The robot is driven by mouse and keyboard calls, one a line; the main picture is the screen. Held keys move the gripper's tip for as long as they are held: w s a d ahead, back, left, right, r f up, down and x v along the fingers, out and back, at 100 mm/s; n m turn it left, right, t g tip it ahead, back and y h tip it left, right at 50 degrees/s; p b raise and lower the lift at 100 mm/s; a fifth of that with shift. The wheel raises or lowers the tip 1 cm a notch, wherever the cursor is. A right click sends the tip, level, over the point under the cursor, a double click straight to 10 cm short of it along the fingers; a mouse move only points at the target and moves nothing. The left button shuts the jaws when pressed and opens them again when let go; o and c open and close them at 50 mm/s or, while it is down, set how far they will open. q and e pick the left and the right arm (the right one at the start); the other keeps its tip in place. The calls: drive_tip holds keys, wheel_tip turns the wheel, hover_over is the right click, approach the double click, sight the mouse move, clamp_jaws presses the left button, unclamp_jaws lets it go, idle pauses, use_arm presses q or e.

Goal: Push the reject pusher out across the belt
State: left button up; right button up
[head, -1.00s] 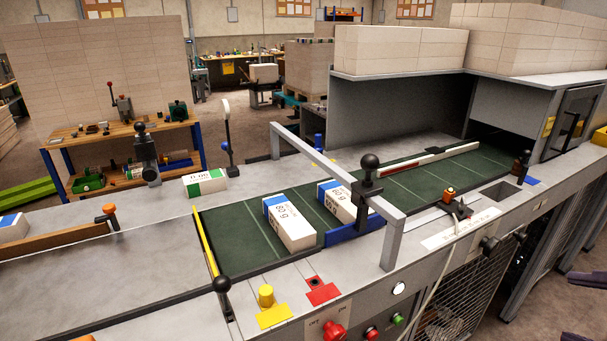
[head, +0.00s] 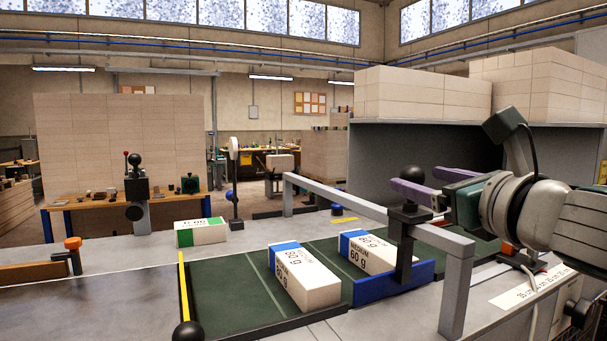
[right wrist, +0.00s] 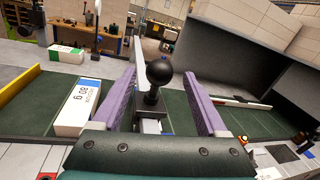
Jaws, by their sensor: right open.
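The reject pusher is a blue plate (head: 394,282) on a black post with a round black knob (head: 412,174), at the near edge of the green belt (head: 230,290). My right gripper (head: 413,178), with purple fingers, is open at the knob. In the right wrist view the knob (right wrist: 160,77) stands between the open fingers (right wrist: 160,74), with gaps visible on both sides. A blue-ended white ream (head: 372,252) lies on the belt just behind the plate. Whether they touch is unclear. Another ream (head: 303,277) lies to its left. My left gripper is out of view.
A grey frame (head: 380,212) spans the belt beside the pusher, its front leg (head: 457,285) close to my right arm. A green-ended ream (head: 201,232) lies on the grey table beyond the belt. A yellow strip (head: 184,300) marks the belt's left end.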

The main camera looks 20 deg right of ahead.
drive_tip(key=w, duration=0.6)
drive_tip(key=shift+w+d, duration=0.25)
drive_tip(key=shift+d, duration=0.1)
clamp_jaws()
idle(0.3)
idle(0.8)
